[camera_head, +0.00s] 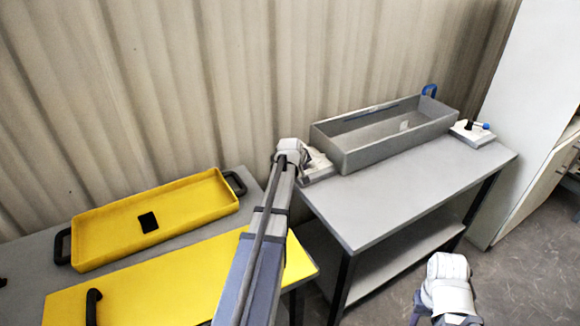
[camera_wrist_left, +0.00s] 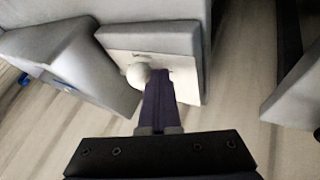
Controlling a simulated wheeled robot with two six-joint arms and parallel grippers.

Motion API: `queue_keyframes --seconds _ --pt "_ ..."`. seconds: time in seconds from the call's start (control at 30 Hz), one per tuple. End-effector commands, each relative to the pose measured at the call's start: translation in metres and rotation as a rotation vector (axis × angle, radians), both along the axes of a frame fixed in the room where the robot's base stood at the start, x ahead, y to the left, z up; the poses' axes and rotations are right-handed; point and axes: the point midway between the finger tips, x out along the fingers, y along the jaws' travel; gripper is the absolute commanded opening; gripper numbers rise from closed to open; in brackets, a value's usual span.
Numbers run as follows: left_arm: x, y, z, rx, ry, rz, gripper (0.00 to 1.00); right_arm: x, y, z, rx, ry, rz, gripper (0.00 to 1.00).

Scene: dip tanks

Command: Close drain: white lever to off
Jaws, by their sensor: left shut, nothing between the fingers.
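In the left wrist view, the white lever shows as a round white knob (camera_wrist_left: 138,75) in front of a pale valve box (camera_wrist_left: 150,38). My left gripper (camera_wrist_left: 157,75) is shut and empty, its dark fingers just right of the knob; I cannot tell whether they touch it. The fingers cover part of the box's face. In the head view, the pale valve box (camera_head: 319,172) is at the left end of the grey tank (camera_head: 348,162), with my left wrist over it, hiding the lever and fingers. The lever's setting cannot be read.
The tank stands on a grey table (camera_head: 400,195) with a lower shelf. A second white box (camera_head: 472,136) with a blue-tipped lever is at its right end. A yellow tray (camera_head: 95,235) with black handles stands on the left table. Part of my right arm shows at lower right.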

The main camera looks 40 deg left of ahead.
Motion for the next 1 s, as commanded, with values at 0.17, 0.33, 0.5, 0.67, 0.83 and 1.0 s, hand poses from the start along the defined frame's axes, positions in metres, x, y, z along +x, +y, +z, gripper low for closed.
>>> queue_keyframes --seconds 0.17,0.33,0.5,0.67,0.83,1.0 --pt "0.016 -0.022 0.0 0.003 0.0 0.153 0.0 0.0 0.0 0.0 0.0 0.0 0.0 0.5" --pt "0.029 -0.034 0.0 0.002 0.0 0.314 0.0 0.0 0.0 0.0 0.0 0.0 0.0 0.5" --pt "0.043 -0.043 0.0 0.002 0.0 0.473 0.0 0.0 0.0 0.0 0.0 0.0 0.0 0.5" --pt "0.056 -0.049 0.0 0.001 0.0 0.609 0.0 0.0 0.0 0.0 0.0 0.0 0.0 0.5" --pt "0.064 -0.052 0.0 -0.002 0.0 0.644 0.0 0.0 0.0 0.0 0.0 0.0 0.0 0.5" --pt "0.072 -0.055 0.0 -0.003 -0.001 0.645 0.0 0.0 0.0 0.0 0.0 0.0 0.0 0.5"
